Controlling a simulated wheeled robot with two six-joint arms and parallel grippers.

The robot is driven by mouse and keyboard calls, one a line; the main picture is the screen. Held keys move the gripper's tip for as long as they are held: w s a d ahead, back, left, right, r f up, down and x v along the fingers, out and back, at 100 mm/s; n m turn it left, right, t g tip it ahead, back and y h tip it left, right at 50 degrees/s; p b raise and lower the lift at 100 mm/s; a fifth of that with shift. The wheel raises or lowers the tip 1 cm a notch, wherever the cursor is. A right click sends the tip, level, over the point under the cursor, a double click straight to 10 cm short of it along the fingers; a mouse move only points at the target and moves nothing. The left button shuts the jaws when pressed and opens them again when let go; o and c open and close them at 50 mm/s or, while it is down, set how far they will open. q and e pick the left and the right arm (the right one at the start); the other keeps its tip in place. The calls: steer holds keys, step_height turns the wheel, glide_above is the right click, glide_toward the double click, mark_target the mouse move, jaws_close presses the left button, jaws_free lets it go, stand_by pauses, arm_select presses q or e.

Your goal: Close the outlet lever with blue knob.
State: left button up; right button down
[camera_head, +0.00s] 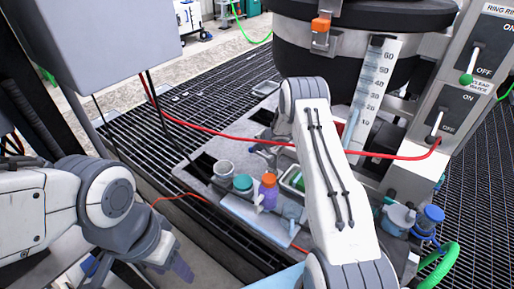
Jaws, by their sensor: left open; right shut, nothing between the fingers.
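A blue knob (433,214) shows at the lower right, beside a pale blue-grey valve-like fitting (398,218) at the foot of the grey panel. I cannot tell the lever's exact angle. My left gripper (181,268) is open and empty at the lower left, pointing down to the right, far from the knob. My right arm rises through the middle of the view and bends over at the top. Its gripper (260,147) is partly hidden behind the arm, shut and empty, above the tray area and left of the knob.
A red hose (215,130) crosses behind my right arm. A black tank (345,55) and switch panel (455,85) stand behind. A green hose (440,267) curves lower right.

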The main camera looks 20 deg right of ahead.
stand_by(0.6)
step_height(320, 180, up, 10)
steer(key=a+p, duration=0.1)
steer(key=p, duration=0.6)
steer(key=shift+s+a+f, duration=0.15)
steer(key=shift+s+a, duration=0.2)
steer(key=shift+s, duration=0.1)
